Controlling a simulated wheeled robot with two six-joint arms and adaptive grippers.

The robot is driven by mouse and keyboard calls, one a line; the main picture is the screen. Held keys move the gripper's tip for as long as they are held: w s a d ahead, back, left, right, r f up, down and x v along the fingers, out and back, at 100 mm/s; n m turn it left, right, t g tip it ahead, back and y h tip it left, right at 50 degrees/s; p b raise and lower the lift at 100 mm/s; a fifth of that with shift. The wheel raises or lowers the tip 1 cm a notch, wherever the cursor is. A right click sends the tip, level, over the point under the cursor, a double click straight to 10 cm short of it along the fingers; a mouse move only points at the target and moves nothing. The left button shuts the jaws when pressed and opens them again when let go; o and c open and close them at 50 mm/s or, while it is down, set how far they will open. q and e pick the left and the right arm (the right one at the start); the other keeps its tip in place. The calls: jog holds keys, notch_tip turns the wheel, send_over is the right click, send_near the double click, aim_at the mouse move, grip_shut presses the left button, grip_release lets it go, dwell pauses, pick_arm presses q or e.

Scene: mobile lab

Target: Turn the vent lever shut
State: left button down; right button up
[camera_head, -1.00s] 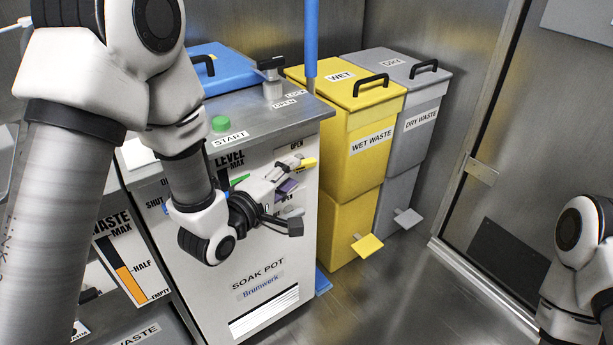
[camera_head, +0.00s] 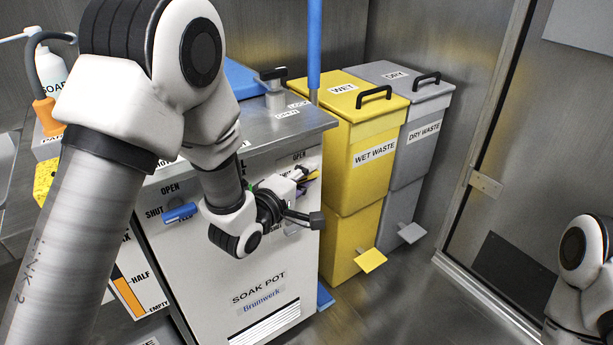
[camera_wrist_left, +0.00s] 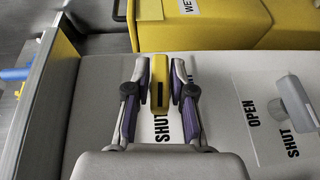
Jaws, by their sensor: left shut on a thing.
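The lever in my grip is yellow (camera_head: 313,175), on the right of the SOAK POT front panel (camera_head: 270,265). I cannot read a vent label by it. In the left wrist view, the yellow lever (camera_wrist_left: 160,68) stands between both fingers, its length pointing toward the word SHUT (camera_wrist_left: 162,128). My left gripper (camera_head: 303,174) is shut on it; the fingers also show in the wrist view (camera_wrist_left: 160,90). The lever's mount is hidden. A blue lever (camera_head: 180,213) is at the panel's left, by OPEN and SHUT. A grey lever (camera_wrist_left: 298,100) is beside my gripper.
A yellow WET WASTE bin (camera_head: 360,155) and a grey DRY WASTE bin (camera_head: 425,130) stand right of the pot. A blue upright pole (camera_head: 314,45) rises by the pot's right corner. Floor is free at the right. My right arm (camera_head: 585,260) shows at lower right.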

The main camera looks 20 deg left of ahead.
aim_at(300, 182)
pick_arm(q)
jog(key=shift+f+t, duration=0.25)
jog(key=shift+t, duration=0.05)
jog(key=shift+r+t+b, duration=0.25)
jog(key=shift+t+b, duration=0.05)
jog(key=c, duration=1.1)
grip_release()
jog(key=v, duration=0.7)
jog(key=shift+s+a, duration=0.15)
jog(key=shift+s, duration=0.1)
